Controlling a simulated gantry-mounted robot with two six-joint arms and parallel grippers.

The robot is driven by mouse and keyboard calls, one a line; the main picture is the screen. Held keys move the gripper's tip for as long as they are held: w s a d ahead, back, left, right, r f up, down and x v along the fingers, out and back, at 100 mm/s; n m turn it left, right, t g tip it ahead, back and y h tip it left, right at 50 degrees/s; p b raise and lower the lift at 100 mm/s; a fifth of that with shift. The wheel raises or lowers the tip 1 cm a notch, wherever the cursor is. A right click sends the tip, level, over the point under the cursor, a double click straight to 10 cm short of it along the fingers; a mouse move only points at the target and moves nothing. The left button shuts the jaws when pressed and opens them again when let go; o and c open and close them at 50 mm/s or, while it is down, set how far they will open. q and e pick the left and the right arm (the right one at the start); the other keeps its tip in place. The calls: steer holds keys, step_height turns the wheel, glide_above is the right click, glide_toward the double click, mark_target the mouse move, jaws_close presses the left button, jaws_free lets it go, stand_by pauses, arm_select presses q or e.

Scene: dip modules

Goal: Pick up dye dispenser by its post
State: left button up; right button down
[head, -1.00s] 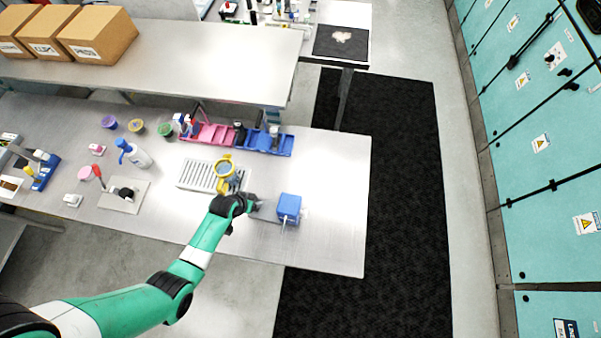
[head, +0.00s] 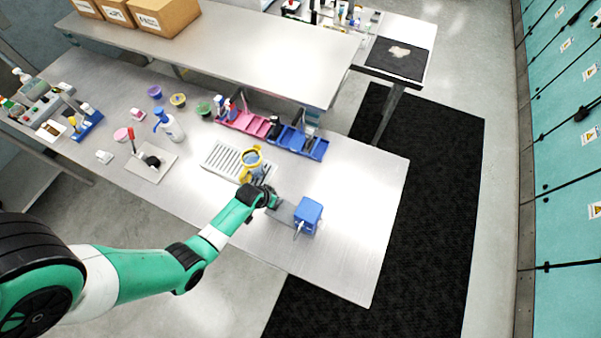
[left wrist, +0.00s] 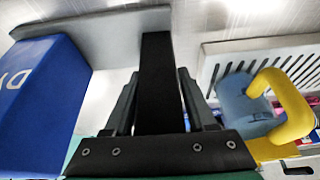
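The dye dispenser is a blue box (head: 308,213) beside a dark post on a flat grey base, near the right end of the steel table. In the left wrist view the blue box (left wrist: 38,95) with white letters is at left, the base (left wrist: 95,32) at top, and the black post (left wrist: 158,85) in the middle. My left gripper (head: 272,200) is at the post; in the left wrist view its fingers (left wrist: 158,100) flank the post closely on both sides and look shut on it. Whether the base is off the table is unclear. My right gripper is not seen.
A slotted white tray (head: 222,158) and a yellow-ringed grey-blue part (head: 251,160) lie just left of the gripper. Pink (head: 243,120) and blue (head: 312,148) bins stand behind. The table's right end (head: 365,220) is clear.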

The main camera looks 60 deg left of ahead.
arm_select(q)
jaws_close()
steer(key=shift+r, duration=0.15)
